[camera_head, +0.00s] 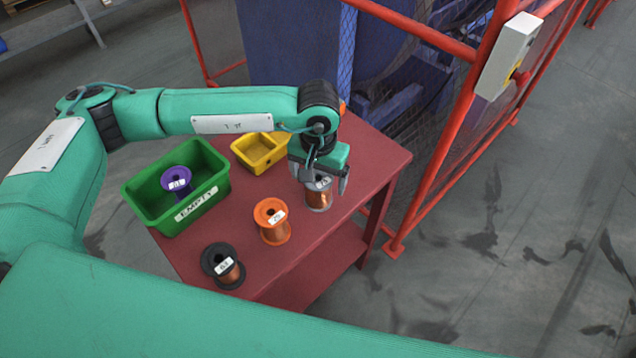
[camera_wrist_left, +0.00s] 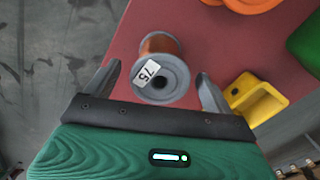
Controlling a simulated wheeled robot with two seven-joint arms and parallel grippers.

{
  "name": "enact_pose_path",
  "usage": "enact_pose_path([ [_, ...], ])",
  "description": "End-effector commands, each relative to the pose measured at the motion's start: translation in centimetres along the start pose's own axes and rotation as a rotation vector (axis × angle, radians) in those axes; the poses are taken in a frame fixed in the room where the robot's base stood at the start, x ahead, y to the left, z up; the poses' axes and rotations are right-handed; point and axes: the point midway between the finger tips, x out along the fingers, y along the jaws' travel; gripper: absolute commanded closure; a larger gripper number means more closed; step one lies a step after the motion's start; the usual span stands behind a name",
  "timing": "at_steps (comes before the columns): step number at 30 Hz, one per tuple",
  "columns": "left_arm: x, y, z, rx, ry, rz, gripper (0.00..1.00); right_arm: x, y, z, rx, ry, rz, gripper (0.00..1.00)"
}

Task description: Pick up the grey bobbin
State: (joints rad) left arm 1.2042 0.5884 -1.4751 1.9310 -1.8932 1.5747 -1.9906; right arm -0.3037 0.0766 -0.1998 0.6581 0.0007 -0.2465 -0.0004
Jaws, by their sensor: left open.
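The grey bobbin (camera_head: 319,195), wound with copper wire, stands upright on the red table near its right edge. My left gripper (camera_head: 326,184) is open just above it, pointing down, and partly hides its top in the head view. In the left wrist view the grey bobbin (camera_wrist_left: 161,78) shows its grey flange with a white label between the two open fingers of the left gripper (camera_wrist_left: 160,90). I see a gap on each side of the flange. My right gripper is in neither view.
An orange bobbin (camera_head: 271,221) and a black bobbin (camera_head: 222,266) stand on the red table (camera_head: 300,265). A green bin (camera_head: 212,202) labelled EMPTY holds a purple bobbin (camera_head: 177,183). A yellow bin (camera_head: 259,151) stands behind. A red fence (camera_head: 440,170) is right of the table.

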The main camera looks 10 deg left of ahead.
Motion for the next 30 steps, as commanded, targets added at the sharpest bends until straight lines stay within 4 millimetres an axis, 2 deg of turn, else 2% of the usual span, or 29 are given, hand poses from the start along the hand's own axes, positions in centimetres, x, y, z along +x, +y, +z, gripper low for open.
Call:
enact_pose_path([
  [4,1.4,-0.1,0.0,-0.002,-0.001,0.0,0.13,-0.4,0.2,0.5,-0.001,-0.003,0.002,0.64],
  [11,1.7,0.0,0.0,-0.001,0.001,0.001,0.13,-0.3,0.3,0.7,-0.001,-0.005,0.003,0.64],
  [14,1.7,-0.1,0.0,-0.001,0.001,0.0,0.29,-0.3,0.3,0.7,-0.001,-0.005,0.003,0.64],
  [23,1.6,-0.1,0.0,-0.002,0.001,0.001,0.88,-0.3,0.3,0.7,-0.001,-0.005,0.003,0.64],
  [24,1.5,0.0,-0.1,-0.001,0.003,0.002,0.91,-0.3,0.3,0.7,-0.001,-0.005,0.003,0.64],
  [30,1.5,0.0,-0.1,-0.001,0.003,0.002,0.92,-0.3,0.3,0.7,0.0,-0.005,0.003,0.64],
])
